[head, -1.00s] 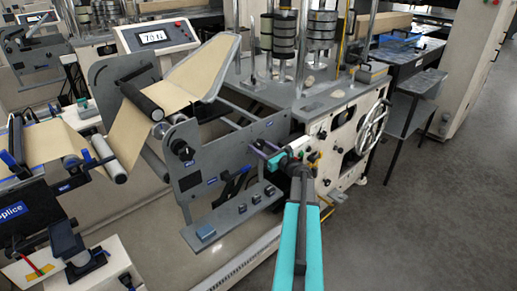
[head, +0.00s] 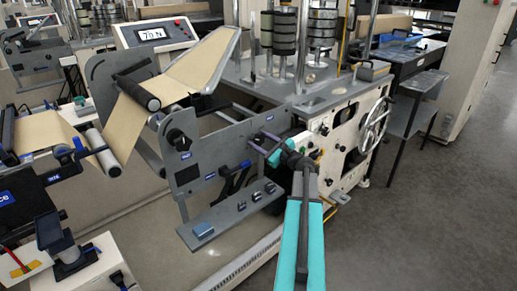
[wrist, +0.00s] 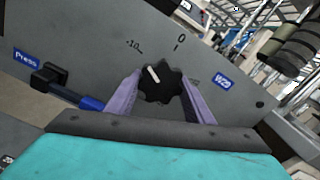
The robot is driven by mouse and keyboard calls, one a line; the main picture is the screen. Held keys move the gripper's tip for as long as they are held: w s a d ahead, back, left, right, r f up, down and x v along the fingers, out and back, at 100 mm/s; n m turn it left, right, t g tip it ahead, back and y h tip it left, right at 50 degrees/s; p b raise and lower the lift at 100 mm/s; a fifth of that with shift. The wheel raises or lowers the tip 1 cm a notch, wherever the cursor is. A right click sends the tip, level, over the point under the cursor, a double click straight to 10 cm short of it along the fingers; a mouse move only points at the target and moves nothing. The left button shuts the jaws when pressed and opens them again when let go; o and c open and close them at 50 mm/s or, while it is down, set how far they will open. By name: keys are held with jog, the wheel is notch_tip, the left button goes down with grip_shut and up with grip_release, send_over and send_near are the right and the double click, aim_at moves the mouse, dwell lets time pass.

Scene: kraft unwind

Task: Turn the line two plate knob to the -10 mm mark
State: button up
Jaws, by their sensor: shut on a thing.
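The black lobed knob (wrist: 163,90) is on the grey side plate (wrist: 85,65) in the wrist view. Its white pointer line slants up and left, toward the "-10" mark (wrist: 134,46). The "0" mark (wrist: 181,38) is up and right of the knob. My gripper (wrist: 161,98) has a purple finger on each side of the knob and is shut on it. In the head view my gripper (head: 263,142) reaches the plate from the right, and the knob is too small or hidden to make out there.
A blue "Web" label (wrist: 222,81) is right of the knob, and a "Press" label (wrist: 27,58) is left. A black fitting with a blue end (wrist: 90,103) is close to the left finger. In the head view, a shelf (head: 225,215) juts out below and a handwheel (head: 375,125) is to the right.

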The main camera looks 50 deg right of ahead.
jog(key=shift+w+n+b, duration=0.1)
jog(key=shift+n+b, duration=1)
jog(key=shift+b, duration=0.3)
jog(key=shift+r+n, duration=0.15)
jog(key=shift+n, duration=0.15)
jog(key=o, duration=1)
jog(key=shift+o, duration=0.2)
jog(key=s+b, duration=0.1)
jog(key=s, duration=1.3)
jog(key=shift+a, duration=0.45)
jog(key=shift+w, duration=0.1)
